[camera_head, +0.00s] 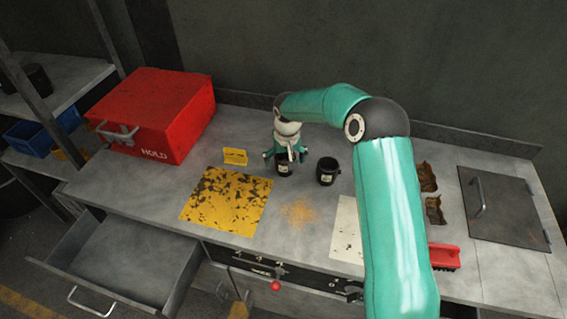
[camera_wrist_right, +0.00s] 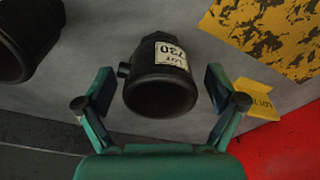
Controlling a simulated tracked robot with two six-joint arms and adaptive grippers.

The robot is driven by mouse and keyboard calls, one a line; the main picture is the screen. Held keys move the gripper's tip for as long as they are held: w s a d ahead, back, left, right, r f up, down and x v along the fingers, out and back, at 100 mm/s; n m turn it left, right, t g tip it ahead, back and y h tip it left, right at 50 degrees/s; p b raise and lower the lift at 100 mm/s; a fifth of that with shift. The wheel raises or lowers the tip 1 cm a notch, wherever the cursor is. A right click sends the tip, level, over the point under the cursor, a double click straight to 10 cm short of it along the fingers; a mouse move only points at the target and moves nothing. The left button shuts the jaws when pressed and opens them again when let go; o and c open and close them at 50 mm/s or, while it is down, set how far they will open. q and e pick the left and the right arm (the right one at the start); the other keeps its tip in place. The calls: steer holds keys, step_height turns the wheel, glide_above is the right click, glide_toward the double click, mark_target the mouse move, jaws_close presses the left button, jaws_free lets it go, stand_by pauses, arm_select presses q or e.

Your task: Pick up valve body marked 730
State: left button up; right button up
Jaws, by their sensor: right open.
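The valve body marked 730 (camera_wrist_right: 160,85) is a black cup-like piece with a white label reading "LOT 730" and a small side stub. In the wrist view it lies between the two spread fingers of my right gripper (camera_wrist_right: 160,76), with a visible gap on each side. In the head view the right gripper (camera_head: 285,154) is above and around this valve body (camera_head: 284,169), partly hiding it. A second black valve body (camera_head: 327,171) stands just to the right; it also shows at the wrist view's upper left (camera_wrist_right: 22,38). My left gripper is out of view.
A red HOLD box (camera_head: 150,112), a small yellow lot sign (camera_head: 235,156) and a worn yellow mat (camera_head: 226,200) are left of the gripper. A white sheet (camera_head: 346,228), brown scraps (camera_head: 427,177), a red brush (camera_head: 444,257) and a grey hatch (camera_head: 505,210) are right. A drawer (camera_head: 135,252) hangs open in front.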

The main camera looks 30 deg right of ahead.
steer(key=shift+w+f, duration=0.15)
steer(key=shift+f, duration=1)
steer(key=c, duration=1.4)
steer(key=shift+r, duration=0.1)
